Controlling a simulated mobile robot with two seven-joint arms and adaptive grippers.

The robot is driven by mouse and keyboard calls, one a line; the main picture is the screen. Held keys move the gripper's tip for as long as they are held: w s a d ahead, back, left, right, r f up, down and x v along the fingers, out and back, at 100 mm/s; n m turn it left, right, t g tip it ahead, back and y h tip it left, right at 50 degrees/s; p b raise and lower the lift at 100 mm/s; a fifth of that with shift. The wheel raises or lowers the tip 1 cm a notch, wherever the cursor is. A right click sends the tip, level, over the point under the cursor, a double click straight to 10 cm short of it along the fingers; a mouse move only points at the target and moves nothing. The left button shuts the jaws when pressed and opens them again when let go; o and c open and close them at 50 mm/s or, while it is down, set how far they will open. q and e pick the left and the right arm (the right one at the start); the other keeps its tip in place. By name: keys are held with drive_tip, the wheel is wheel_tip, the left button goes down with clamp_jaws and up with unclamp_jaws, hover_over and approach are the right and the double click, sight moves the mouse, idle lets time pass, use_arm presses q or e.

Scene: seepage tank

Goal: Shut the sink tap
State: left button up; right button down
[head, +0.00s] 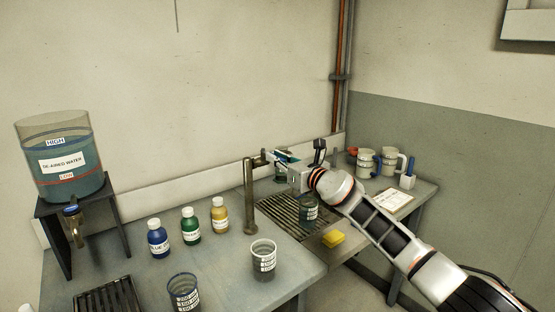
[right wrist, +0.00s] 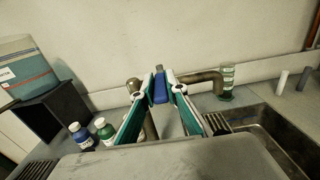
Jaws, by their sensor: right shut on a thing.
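The sink tap (head: 250,195) is a brownish metal post with a bent spout, standing at the left edge of the sink. In the right wrist view its pipe (right wrist: 207,77) runs out to the right. A blue lever (right wrist: 160,88) sits on top of it. My right gripper (head: 270,157) is at the tap's top, and its teal-padded fingers (right wrist: 160,78) are closed on the blue lever from both sides. The gripper hides the spout's end in the head view, so I cannot tell whether water runs. My left gripper is not in view.
A beaker (head: 308,210) stands on the sink grating (head: 285,212) under my right arm. A yellow sponge (head: 333,238) lies at the sink's front.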

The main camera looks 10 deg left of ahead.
drive_tip(key=shift+a, duration=0.1)
drive_tip(key=c, duration=2)
unclamp_jaws()
drive_tip(key=shift+s+d, duration=0.4)
drive_tip(key=shift+d, duration=0.2)
drive_tip(key=shift+s+d+f, duration=0.1)
drive_tip(key=shift+s+d, duration=0.4)
drive_tip(key=shift+s, duration=0.3)
drive_tip(key=shift+v, duration=2.2)
